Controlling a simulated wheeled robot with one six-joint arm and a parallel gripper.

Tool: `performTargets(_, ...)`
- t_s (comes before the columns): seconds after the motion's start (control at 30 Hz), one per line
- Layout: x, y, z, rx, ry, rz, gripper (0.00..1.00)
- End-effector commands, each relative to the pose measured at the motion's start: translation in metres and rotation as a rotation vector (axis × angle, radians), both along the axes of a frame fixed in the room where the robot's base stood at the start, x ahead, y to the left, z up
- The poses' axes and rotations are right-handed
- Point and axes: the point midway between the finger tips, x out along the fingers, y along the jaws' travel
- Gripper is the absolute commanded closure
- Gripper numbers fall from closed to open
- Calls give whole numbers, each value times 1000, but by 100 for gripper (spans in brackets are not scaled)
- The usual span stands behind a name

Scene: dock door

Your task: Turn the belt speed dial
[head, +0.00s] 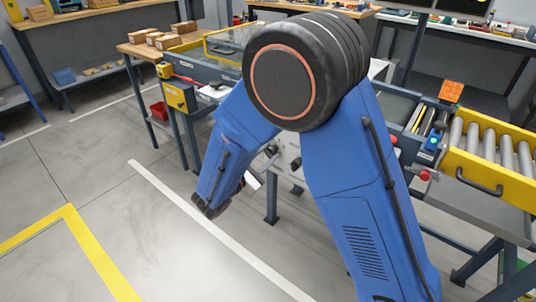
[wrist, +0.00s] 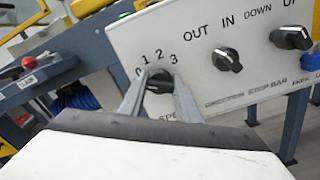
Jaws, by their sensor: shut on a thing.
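The belt speed dial (wrist: 158,82) is a black knob on a white control panel (wrist: 190,38), with the numbers 0, 1, 2 and 3 around it. In the wrist view my gripper (wrist: 160,80) has its two grey fingers on either side of the knob, shut on it. The lettering under the dial is partly hidden by a finger. The dial's exact pointer setting is hard to tell. In the head view my arm hides most of the panel, and the dial is not clearly visible there.
To the right on the panel are an OUT/IN knob (wrist: 228,60) and a DOWN/UP knob (wrist: 291,37). A red button (wrist: 29,62) is at the left in the wrist view. In the head view a roller conveyor (head: 490,150) stands at right; the floor at left is open.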

Motion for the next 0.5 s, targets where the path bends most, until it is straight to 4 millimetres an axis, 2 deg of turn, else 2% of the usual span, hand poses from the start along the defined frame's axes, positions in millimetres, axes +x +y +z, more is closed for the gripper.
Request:
performTargets(0.17,-1,1,-1,-1,3,1,93)
performTargets(0.2,-1,0,-1,-1,3,1,61)
performTargets(0.23,-1,0,-1,-1,3,1,54)
performTargets(0.5,0,0,-1,1,1,0,52)
